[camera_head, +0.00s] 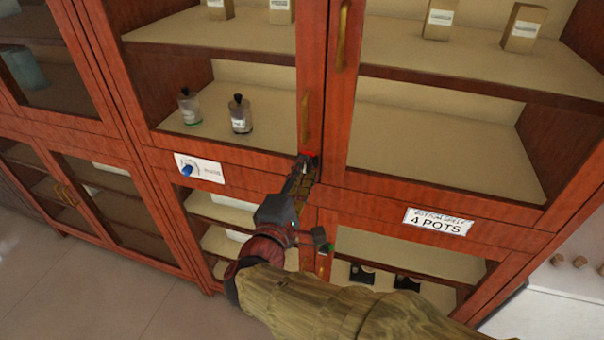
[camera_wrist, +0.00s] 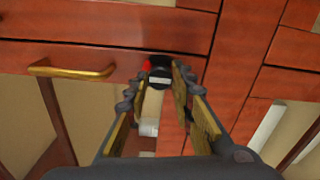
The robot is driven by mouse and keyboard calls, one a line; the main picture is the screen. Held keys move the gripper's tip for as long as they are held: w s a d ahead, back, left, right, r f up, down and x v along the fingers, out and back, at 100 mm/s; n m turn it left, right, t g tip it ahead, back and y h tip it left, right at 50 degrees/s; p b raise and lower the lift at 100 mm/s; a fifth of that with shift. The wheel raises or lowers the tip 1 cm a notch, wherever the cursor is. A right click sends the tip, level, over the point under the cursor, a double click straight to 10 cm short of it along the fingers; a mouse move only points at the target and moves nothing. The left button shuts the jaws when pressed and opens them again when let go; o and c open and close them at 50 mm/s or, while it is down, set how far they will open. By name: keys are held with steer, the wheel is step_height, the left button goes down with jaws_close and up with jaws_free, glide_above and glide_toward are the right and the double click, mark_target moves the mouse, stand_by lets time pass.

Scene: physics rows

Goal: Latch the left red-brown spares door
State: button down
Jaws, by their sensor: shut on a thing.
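The left red-brown door (camera_head: 220,143) is a glazed upper door with a brass handle (camera_head: 306,118) on its right stile. The handle also shows at left in the wrist view (camera_wrist: 70,72). It looks flush or nearly so with the right door; a small gap I cannot tell. A small round black latch knob (camera_wrist: 160,75) with a white bar and a red mark beside it sits at the door's lower right corner. My gripper (camera_head: 306,164) is at that corner, its fingers shut on the knob. The fingertips in the wrist view (camera_wrist: 155,84) partly cover it.
The right upper door has its own brass handle (camera_head: 342,38). A white label with a blue dial (camera_head: 198,168) and a "4 POTS" label (camera_head: 438,222) are on the rail below. Bottles (camera_head: 240,115) stand inside. Lower cabinet doors lie under my arm.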

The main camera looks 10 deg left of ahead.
steer(key=shift+f, duration=0.1)
stand_by(0.3)
steer(key=c, duration=1.5)
jaws_free()
steer(key=s, duration=1.2)
steer(key=shift+a, duration=0.45)
